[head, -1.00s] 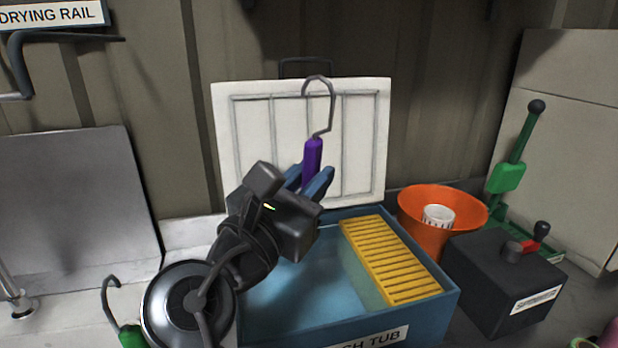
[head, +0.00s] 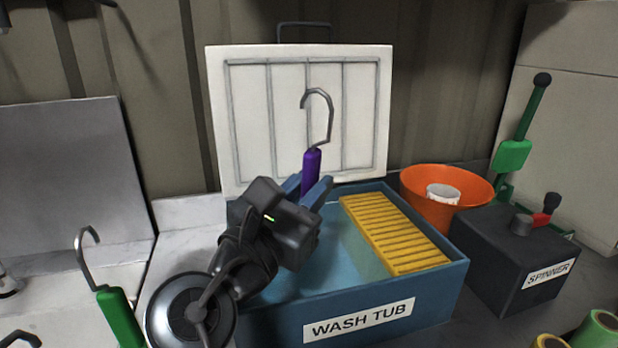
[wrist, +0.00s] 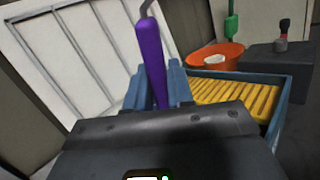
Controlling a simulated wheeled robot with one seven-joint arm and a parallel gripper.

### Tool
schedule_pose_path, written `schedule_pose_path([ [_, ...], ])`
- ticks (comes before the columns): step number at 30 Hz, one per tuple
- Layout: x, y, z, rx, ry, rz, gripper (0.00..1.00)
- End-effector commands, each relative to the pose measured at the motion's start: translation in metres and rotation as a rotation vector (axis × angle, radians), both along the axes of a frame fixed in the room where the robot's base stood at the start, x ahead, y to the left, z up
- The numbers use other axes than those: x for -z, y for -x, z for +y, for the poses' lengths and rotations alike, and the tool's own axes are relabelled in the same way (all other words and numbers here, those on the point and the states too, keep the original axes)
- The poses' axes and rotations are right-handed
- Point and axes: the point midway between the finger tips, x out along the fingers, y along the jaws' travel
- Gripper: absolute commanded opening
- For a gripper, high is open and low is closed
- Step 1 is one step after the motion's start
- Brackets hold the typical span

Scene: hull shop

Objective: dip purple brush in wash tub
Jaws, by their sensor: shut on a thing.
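The purple brush (head: 311,165) stands about upright in my gripper (head: 310,190), its grey hook pointing up. My gripper is shut on its purple handle. The handle also shows between the blue fingers in the wrist view (wrist: 148,60). The brush's lower end is hidden behind my gripper. The blue wash tub (head: 455,282) is open, with pale blue water inside and a yellow slatted rack (head: 395,232) at its right. My gripper is over the tub's left and back part. I cannot tell whether the brush touches the water.
The white lid (head: 225,120) stands raised behind the tub. An orange bucket (head: 415,190) with a white cup-like insert and a dark spinner box (head: 490,250) stand to the right. A green-handled hook tool (head: 120,318) is at the front left.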

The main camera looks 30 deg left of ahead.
Motion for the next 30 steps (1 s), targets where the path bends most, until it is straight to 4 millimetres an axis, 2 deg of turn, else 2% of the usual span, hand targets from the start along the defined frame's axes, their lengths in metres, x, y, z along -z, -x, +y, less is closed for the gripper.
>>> schedule_pose_path([
  [1,0.007,0.0,0.0,0.001,0.002,0.0,0.0],
  [15,0.049,0.0,0.0,0.0,0.002,0.0,0.0],
  [30,0.072,0.0,0.0,0.0,0.006,0.005,0.0],
])
